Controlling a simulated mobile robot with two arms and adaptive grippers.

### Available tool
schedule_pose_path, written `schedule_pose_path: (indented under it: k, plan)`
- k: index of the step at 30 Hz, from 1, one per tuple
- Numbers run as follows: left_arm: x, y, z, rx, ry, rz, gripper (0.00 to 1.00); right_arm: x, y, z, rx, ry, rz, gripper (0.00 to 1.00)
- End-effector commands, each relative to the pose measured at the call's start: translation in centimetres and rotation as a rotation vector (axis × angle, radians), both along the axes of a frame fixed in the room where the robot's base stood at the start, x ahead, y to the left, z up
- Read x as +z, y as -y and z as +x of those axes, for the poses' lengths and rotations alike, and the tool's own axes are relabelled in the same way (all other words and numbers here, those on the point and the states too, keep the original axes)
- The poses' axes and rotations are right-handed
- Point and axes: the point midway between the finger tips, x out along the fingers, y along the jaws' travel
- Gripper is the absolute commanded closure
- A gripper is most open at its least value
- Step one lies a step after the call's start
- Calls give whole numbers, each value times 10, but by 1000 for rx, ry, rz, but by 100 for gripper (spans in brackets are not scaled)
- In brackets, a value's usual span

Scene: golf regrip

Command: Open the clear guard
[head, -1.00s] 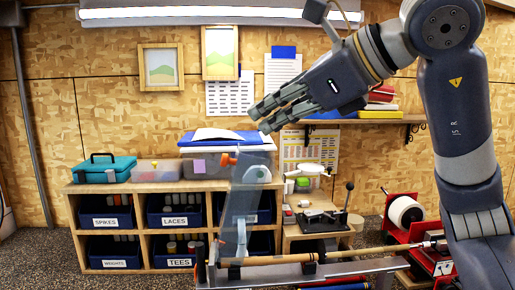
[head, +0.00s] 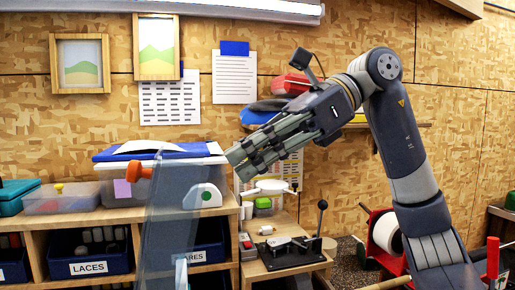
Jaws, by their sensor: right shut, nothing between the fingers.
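The clear guard (head: 168,232) stands nearly upright in the lower left of the head view, a see-through panel with a slight lean. An orange knob (head: 140,171) sticks out near its upper left edge. Its lower end is cut off by the picture's bottom edge. My right gripper (head: 236,160) is shut and empty, its fingers pointing left and down. Its tips are right of the guard's upper edge, with a gap in the picture between them and the knob. I cannot tell their depth from the guard. My left gripper is not in view.
Behind the guard is a wooden cubby shelf (head: 75,222) with labelled bins and boxes on top. A small bench (head: 285,268) with a black-levered tool stands right of it. A red stand with a white roll (head: 386,233) is by my right arm.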

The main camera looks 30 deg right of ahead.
Motion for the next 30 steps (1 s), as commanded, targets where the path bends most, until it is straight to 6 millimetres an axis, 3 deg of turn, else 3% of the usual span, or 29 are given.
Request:
schedule_pose_path:
  k: [3, 7, 14, 25, 30]
  plan:
    - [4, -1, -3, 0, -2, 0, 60, -15, -23, 7, 3, -4, -4, 100]
    - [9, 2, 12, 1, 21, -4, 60, -28, -44, 13, 2, -3, -3, 100]
    - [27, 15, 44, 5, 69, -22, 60, -19, -74, 21, 1, -1, -2, 100]
    - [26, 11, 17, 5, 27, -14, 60, -19, -82, 24, -1, -1, -1, 100]
    - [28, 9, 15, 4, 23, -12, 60, -18, -84, 24, -1, -1, -1, 100]
